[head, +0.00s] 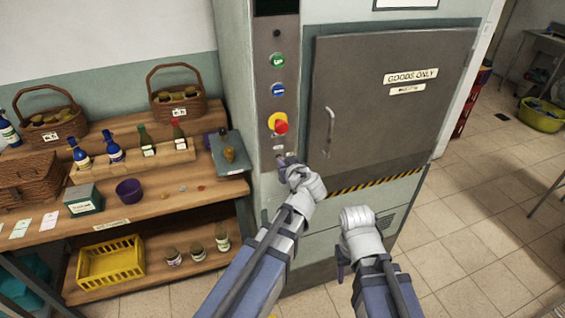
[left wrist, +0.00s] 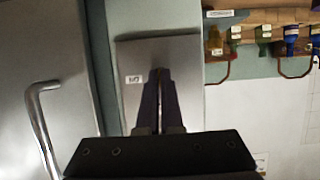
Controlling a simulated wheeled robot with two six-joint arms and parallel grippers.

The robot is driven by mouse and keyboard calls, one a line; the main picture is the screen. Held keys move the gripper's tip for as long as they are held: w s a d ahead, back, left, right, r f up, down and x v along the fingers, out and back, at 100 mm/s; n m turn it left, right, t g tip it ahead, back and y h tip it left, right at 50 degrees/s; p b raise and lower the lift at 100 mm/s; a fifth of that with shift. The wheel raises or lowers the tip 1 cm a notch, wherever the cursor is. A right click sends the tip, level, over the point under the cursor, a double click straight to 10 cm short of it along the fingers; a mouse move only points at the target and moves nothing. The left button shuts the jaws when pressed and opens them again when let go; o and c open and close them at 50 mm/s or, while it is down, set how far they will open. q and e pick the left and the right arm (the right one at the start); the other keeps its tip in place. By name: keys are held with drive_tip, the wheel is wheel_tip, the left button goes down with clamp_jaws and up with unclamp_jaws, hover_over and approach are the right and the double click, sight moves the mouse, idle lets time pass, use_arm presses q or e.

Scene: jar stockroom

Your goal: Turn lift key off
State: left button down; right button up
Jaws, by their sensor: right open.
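The lift control panel (head: 278,80) is a grey upright strip beside the goods lift door (head: 385,110). My left gripper (head: 281,159) is at the low end of this panel, below the red and yellow stop button (head: 279,123) and a small label. In the left wrist view the dark fingers of my left gripper (left wrist: 159,75) are almost together against the panel plate (left wrist: 185,60), with a thin gap between them. The lift key is hidden by the fingers, which close around its place. My right gripper (head: 341,265) is open and empty, low in front of the lift.
A green button (head: 278,60) and a blue button (head: 278,90) sit higher on the panel. The door handle (head: 329,130) projects to the right of it. A wooden shelf (head: 150,208) with baskets and bottles stands at left. Tiled floor (head: 480,220) is free at right.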

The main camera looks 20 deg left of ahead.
idle(0.5)
use_arm(q)
drive_tip(key=c, duration=1.1)
unclamp_jaws()
drive_tip(key=p+v, duration=0.3)
drive_tip(key=v, duration=0.5)
drive_tip(key=shift+f, duration=0.1)
drive_tip(key=s+d+f+m+g+h, duration=0.2)
drive_tip(key=s+d+f+m+g, duration=0.1)
drive_tip(key=s, duration=0.3)
drive_tip(key=s+d+f+m+g+h, duration=0.2)
drive_tip(key=s+d+f+m+g, duration=0.1)
drive_tip(key=s+f, duration=0.3)
drive_tip(key=s+d+f+m+g+h, duration=0.2)
drive_tip(key=s+d+f+m+g, duration=0.1)
drive_tip(key=s+f+m+g, duration=0.1)
drive_tip(key=shift+s+f+m+g, duration=0.15)
drive_tip(key=shift+s+g, duration=0.2)
drive_tip(key=shift+s, duration=0.2)
drive_tip(key=shift+s+f+m+g, duration=0.15)
drive_tip(key=shift+s+g, duration=0.2)
drive_tip(key=shift+s, duration=0.25)
